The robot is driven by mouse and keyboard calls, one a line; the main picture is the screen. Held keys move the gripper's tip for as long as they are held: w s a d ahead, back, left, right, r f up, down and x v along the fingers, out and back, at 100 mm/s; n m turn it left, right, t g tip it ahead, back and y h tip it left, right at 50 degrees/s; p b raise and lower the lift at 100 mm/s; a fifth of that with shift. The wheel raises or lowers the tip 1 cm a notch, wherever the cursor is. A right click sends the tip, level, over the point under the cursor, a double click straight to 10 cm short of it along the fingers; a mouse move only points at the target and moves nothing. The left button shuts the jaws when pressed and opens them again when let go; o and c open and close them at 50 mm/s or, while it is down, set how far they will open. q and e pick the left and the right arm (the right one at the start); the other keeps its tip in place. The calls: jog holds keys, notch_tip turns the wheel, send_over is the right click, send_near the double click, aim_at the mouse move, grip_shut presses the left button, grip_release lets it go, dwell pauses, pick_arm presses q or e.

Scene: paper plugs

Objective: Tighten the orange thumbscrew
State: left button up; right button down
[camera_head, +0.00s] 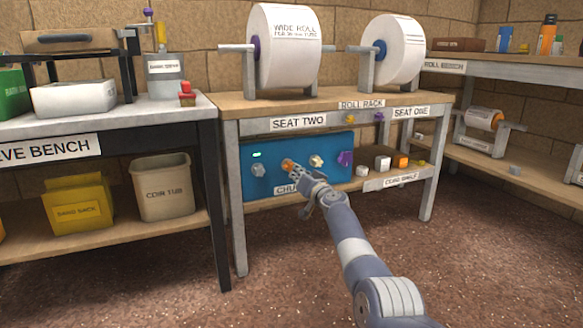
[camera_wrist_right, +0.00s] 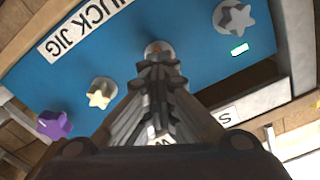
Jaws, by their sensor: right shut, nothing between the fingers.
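The orange thumbscrew (camera_head: 287,164) is on the front of the blue chuck jig panel (camera_head: 262,186), under the roll rack. My right gripper (camera_head: 297,170) is shut and empty, its tips right in front of the thumbscrew. My left gripper is in neither view.
A grey star knob (camera_head: 259,170) sits left of the thumbscrew; a cream star knob (camera_head: 316,161) and a purple knob (camera_head: 345,158) sit right. A small green light (camera_head: 256,154) is lit on the panel. Small blocks (camera_head: 382,163) stand on the shelf to the right. The floor in front is clear.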

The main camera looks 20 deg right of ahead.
jog(key=m+p, duration=0.1)
jog(key=m, duration=0.4)
jog(key=shift+r, duration=0.15)
jog(key=m, duration=0.4)
jog(key=shift+p, duration=0.35)
jog(key=c, duration=1.2)
grip_release()
jog(key=shift+c, duration=0.2)
